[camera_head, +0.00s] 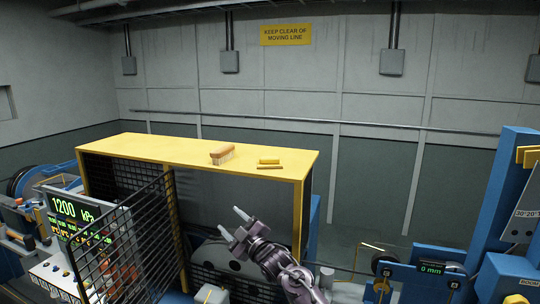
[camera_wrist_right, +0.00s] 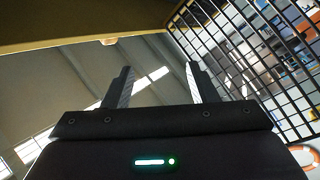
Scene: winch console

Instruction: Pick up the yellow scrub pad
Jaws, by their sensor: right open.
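The yellow scrub pad (camera_head: 269,160) is a small yellow block lying on the flat yellow top (camera_head: 150,146) of the guard frame, right of its middle. My right gripper (camera_head: 232,222) is open and empty, below the level of the yellow top and in front of the frame. Its two fingers point up and to the left in the head view. In the right wrist view the open fingers (camera_wrist_right: 157,80) have nothing between them, and the pad does not show there. My left gripper is not in view.
A wooden brush (camera_head: 222,153) stands left of the pad. A thin yellow stick (camera_head: 270,167) lies just in front of it. A black mesh door (camera_head: 120,245) stands open at the left. The underside of the yellow top (camera_wrist_right: 60,25) crosses the wrist view.

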